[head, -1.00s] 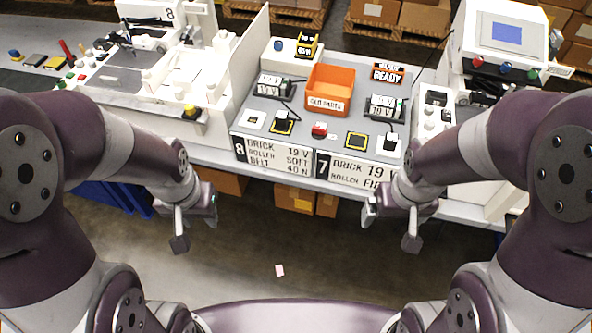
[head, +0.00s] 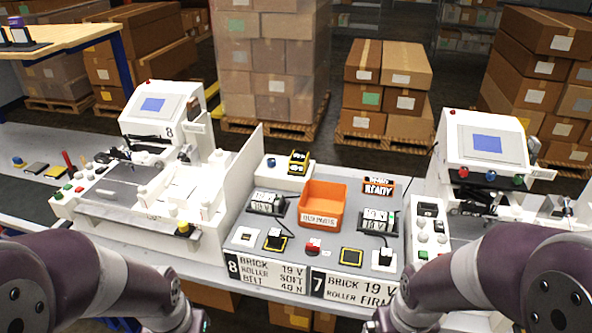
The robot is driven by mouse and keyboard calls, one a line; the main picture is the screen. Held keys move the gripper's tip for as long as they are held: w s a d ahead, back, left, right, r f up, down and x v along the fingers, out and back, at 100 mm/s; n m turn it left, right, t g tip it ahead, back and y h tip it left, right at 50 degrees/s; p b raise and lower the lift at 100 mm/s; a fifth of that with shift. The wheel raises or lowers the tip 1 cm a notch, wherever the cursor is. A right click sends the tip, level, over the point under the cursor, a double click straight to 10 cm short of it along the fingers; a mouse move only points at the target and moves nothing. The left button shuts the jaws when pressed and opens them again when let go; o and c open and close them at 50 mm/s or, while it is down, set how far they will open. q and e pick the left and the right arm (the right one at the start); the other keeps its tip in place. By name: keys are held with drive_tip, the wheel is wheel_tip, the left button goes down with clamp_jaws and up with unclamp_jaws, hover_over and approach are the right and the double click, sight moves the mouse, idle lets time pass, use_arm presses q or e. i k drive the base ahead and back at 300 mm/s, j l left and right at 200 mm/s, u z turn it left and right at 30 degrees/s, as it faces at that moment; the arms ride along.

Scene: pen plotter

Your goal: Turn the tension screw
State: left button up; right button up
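No part is marked as the tension screw. A yellow knob on a dark base (head: 184,228) sits at the front right corner of the white left plotter (head: 150,218), marked 8. A white panel with several round knobs (head: 430,225) stands on the right machine. Only the upper edges of my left gripper (head: 200,322) and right gripper (head: 374,325) show at the bottom edge, below the bench front. Their fingers are cut off, and they are apart from the bench objects.
Card 7 (head: 355,287) hangs in front.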

sight(271, 162)
drive_tip(key=i+j+z, duration=0.1)
drive_tip(key=z, duration=0.3)
drive_tip(key=i+j+z, duration=0.15)
drive_tip(key=z, duration=0.25)
drive_tip(key=i+j+z, duration=0.1)
drive_tip(key=z, duration=0.3)
drive_tip(key=j+z, duration=0.35)
drive_tip(key=i+l, duration=0.05)
